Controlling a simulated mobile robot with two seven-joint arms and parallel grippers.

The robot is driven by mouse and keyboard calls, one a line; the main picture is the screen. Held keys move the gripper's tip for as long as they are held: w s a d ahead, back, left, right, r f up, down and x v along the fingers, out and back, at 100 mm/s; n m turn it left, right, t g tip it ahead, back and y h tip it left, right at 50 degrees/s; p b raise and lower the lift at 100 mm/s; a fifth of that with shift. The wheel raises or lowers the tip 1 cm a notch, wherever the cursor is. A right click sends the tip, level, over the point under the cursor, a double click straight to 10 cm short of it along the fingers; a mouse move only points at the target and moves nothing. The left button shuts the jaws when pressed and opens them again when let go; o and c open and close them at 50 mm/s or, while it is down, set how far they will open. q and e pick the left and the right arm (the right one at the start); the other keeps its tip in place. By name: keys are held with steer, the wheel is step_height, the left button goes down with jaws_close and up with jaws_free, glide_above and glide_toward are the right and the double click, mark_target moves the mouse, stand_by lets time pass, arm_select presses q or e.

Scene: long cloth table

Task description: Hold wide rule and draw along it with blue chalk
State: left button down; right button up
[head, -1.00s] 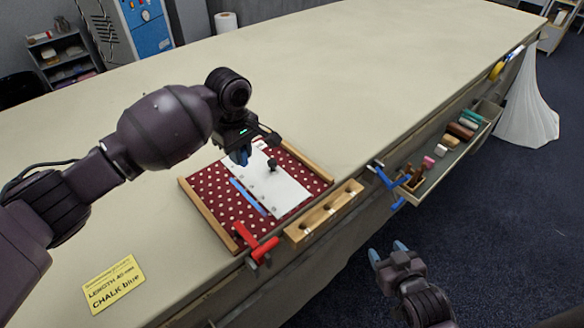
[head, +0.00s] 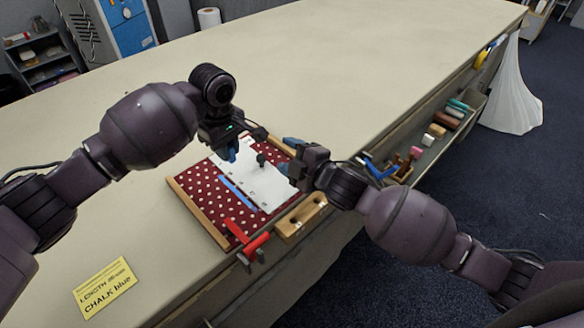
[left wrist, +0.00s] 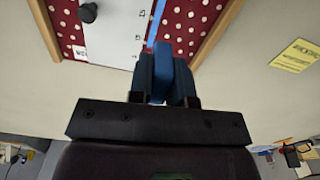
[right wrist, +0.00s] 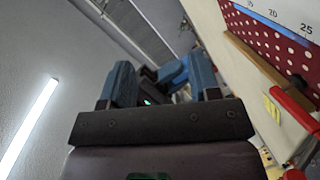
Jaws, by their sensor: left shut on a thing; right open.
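The wide rule (head: 262,190) is a white plate with a black knob (head: 262,159), lying on dotted red cloth (head: 200,187). A blue strip (head: 238,194) runs along its left edge; I cannot tell whether it is a drawn line or part of the rule. My left gripper (head: 231,153) is above the rule's far end, shut on what looks like the blue chalk (left wrist: 161,85), mostly hidden between blue fingers. My right gripper (head: 288,156) is open and empty, just right of the knob and apart from it. Rule numbers show in the right wrist view (right wrist: 290,22).
Wooden strips (head: 197,212) edge the cloth. A red clamp (head: 248,243) grips the near table edge beside a wooden block (head: 300,216). A blue clamp (head: 378,170) and a tray (head: 418,172) of coloured pieces are at right. The far tabletop is clear.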

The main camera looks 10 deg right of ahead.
steer(key=n, duration=0.3)
steer(key=n+g+h, duration=0.1)
steer(key=n+g, duration=0.1)
steer(key=n, duration=1.2)
glide_toward(263, 158)
steer(key=shift+s+d+r, duration=0.2)
steer(key=shift+s+r, duration=0.35)
steer(key=shift+s+d+r, duration=0.15)
steer(key=shift+s+r, duration=0.35)
steer(key=shift+s, duration=0.1)
steer(key=shift+f+n, duration=0.3)
steer(key=shift+n, duration=0.6)
steer(key=n, duration=0.4)
steer(key=shift+d, duration=0.2)
steer(key=shift+w+a+f+n, duration=0.15)
steer(key=shift+w+n, duration=0.1)
steer(key=shift+n, duration=0.15)
steer(key=shift+x, duration=5.75)
steer(key=shift+f, duration=0.15)
jaws_close()
